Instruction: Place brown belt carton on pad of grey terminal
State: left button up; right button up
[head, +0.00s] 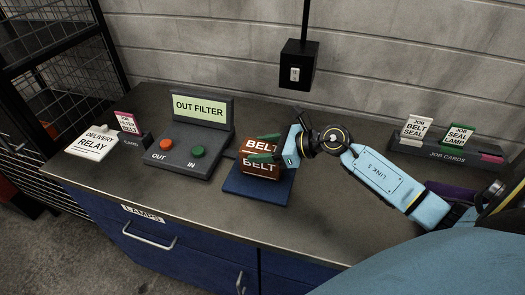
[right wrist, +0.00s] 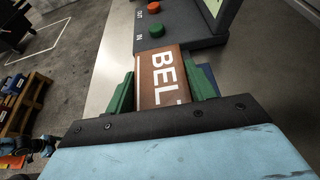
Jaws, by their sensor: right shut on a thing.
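The brown belt carton (head: 259,173) is at the blue pad (head: 247,191) of the grey terminal (head: 195,142). Whether its base touches the pad is hard to tell. My right gripper (head: 266,152) comes from the right, and its green fingers are shut on the carton. In the right wrist view the carton (right wrist: 163,78) sits between both green fingers, with its BEL lettering showing. The terminal's screen reads OUT FILTER; an orange OUT button (head: 166,145) and a green IN button (head: 197,152) are on its top. My left gripper is not in view.
A job card rack (head: 445,152) stands at the back right. A black box (head: 297,64) hangs by the wall. The counter's front middle is clear.

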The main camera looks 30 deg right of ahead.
jog(key=shift+f, duration=0.2)
jog(key=shift+f, duration=0.2)
jog(key=o, duration=1.2)
jog(key=shift+d+r, duration=0.1)
jog(key=shift+r, duration=0.1)
jog(key=b+v, duration=0.1)
jog(key=v, duration=1.1)
jog(key=shift+s, duration=0.1)
